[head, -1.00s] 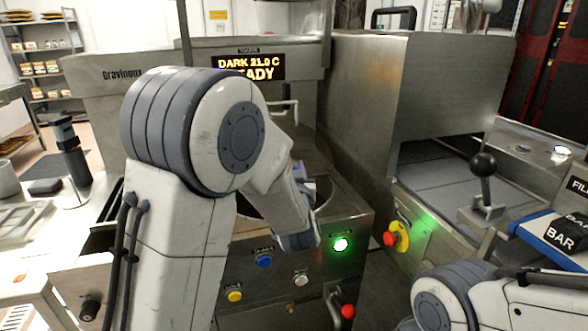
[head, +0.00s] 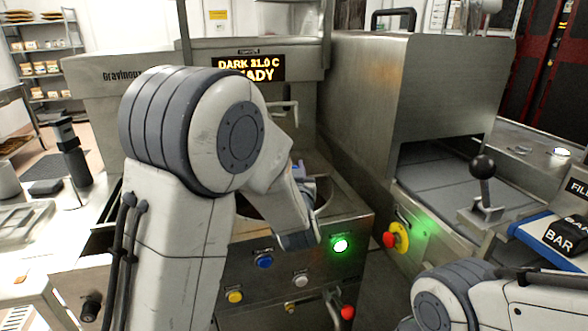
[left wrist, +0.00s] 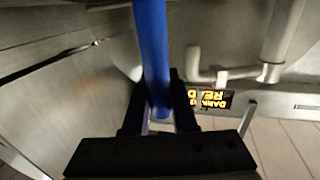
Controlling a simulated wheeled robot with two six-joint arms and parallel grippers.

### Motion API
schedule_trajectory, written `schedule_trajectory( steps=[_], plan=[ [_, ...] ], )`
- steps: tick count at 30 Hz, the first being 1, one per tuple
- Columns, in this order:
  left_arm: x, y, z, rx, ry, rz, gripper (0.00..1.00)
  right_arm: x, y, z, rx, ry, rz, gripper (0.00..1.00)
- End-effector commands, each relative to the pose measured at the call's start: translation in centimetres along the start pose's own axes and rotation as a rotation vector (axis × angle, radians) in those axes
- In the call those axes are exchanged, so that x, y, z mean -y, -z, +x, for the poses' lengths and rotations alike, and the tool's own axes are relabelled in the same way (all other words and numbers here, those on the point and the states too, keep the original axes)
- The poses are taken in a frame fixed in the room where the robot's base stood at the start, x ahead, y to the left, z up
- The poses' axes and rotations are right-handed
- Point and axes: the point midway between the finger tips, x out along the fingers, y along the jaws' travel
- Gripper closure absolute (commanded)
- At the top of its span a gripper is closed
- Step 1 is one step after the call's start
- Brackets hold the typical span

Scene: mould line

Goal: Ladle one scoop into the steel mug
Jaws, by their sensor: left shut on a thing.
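My left gripper (left wrist: 158,108) is shut on a blue handle (left wrist: 153,50), which I take to be the ladle's. The handle runs up out of the left wrist view, and its bowl is not visible. In the head view my left arm reaches over the round opening of the steel machine and hides most of the gripper. A grey cylindrical vessel (head: 8,180) stands at the far left edge on the counter; I cannot tell if it is the steel mug. My right arm shows at the lower right, but its gripper is out of view.
The machine's display (head: 250,68) is lit, and its front panel carries coloured buttons and a green lamp (head: 340,246). A steel tunnel with a belt (head: 440,180) stands to the right, with a black-knobbed lever (head: 483,166). A dark grinder-like cylinder (head: 72,155) stands on the left counter.

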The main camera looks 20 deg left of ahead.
Motion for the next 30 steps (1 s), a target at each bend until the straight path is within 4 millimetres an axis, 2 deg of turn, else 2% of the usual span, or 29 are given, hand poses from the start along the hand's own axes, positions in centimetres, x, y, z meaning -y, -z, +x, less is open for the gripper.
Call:
schedule_trajectory(
  steps=[1,3,30],
  plan=[
    [0.0,1.1,0.0,-0.004,0.0,-0.001,1.0,0.1,0.1,-0.8,0.0,0.0,0.0,0.28],
    [0.0,1.9,0.0,-0.004,0.0,-0.001,1.0,0.1,0.1,-1.4,0.0,0.0,0.0,0.28],
    [0.0,10.9,0.0,-0.003,0.001,-0.002,1.0,0.6,0.5,-8.3,0.0,0.0,0.0,0.28]
  ],
)
